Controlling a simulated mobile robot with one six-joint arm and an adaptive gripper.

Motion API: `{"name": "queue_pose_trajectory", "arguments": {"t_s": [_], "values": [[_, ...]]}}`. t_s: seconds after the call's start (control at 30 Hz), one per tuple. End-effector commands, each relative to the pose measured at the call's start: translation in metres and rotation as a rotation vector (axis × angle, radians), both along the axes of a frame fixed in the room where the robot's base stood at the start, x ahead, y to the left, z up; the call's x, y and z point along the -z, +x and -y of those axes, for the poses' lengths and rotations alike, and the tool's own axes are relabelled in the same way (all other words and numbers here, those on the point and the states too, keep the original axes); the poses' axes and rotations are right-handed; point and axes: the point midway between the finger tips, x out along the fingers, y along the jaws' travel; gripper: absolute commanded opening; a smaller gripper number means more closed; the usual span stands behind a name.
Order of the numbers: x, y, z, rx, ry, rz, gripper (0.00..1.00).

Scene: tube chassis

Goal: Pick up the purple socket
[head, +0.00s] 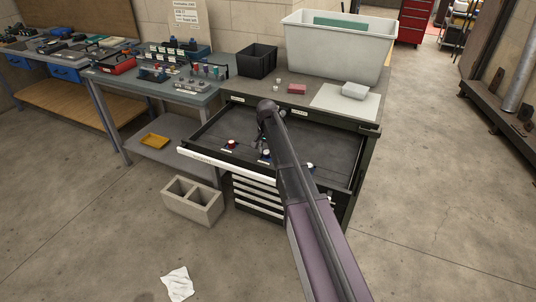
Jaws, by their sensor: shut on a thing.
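An open drawer (330,146) of the dark tool cabinet holds several small sockets. One red-topped socket (231,143) sits at its left, one blue-marked socket (265,154) stands near its front edge, and a pale-topped socket (309,166) is partly hidden by my arm. I cannot make out a purple socket. My gripper (261,142) points down over the middle of the drawer, just behind the blue-marked socket. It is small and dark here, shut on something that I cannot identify.
On the cabinet top are a large pale bin (335,50), a black crate (257,66), a red block (297,89) and a white block (355,91). A concrete block (190,203) and a white cloth (177,284) lie on the floor. The drawer's right side looks clear.

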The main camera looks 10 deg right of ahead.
Motion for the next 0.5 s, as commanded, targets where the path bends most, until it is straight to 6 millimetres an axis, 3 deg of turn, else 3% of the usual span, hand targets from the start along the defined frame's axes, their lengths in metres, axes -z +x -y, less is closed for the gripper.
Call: {"name": "queue_pose_trajectory", "arguments": {"t_s": [0.5], "values": [[-0.0053,0.0001,0.0004,0.0,0.0,0.0,0.0]]}}
